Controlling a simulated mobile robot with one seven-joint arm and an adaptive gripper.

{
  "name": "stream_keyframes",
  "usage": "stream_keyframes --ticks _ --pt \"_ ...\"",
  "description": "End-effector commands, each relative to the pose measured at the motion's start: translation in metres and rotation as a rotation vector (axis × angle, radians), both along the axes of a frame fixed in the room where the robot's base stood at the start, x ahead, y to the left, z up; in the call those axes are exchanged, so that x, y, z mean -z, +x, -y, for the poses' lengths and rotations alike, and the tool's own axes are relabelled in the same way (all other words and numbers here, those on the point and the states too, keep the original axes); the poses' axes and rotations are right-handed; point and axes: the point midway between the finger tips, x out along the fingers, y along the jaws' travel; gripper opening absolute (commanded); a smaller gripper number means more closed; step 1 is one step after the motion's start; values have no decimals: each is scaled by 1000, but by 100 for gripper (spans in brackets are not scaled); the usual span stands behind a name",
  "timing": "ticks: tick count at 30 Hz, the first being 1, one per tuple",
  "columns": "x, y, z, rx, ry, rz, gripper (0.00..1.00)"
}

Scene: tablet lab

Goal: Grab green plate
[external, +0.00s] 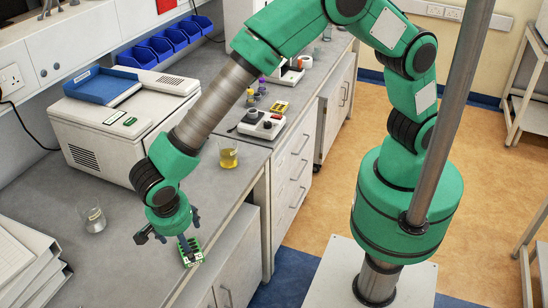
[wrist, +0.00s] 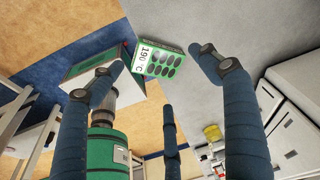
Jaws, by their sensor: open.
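The green plate (external: 193,258) is a small green block with dark oval wells, lying on the grey bench near its front edge. In the wrist view the plate (wrist: 160,63) shows a white end label reading "190°C". My gripper (external: 168,228) is open, with its dark fingers spread just above the plate; one finger partly covers it in the external view. In the wrist view the plate appears between the two outer fingertips of my gripper (wrist: 163,70), and the third finger is below it. I cannot tell whether any finger touches it.
A glass beaker with yellow liquid (external: 228,154) stands near the bench edge. A smaller glass beaker (external: 94,219) is to the left. A white machine (external: 85,135) with a blue tray (external: 103,86) stands behind. White file trays (external: 22,262) are at the lower left.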

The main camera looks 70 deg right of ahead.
Motion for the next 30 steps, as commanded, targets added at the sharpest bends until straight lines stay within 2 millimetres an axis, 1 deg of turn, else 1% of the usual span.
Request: stream_keyframes --ticks 1,4,17,20,30 --pt "4 0 1 0 -1 -1 77" --pt "9 1 3 1 0 -1 77" --pt "12 1 3 1 0 0 77" --pt "19 1 5 1 0 0 77" --pt "55 2 14 1 -1 0 77"
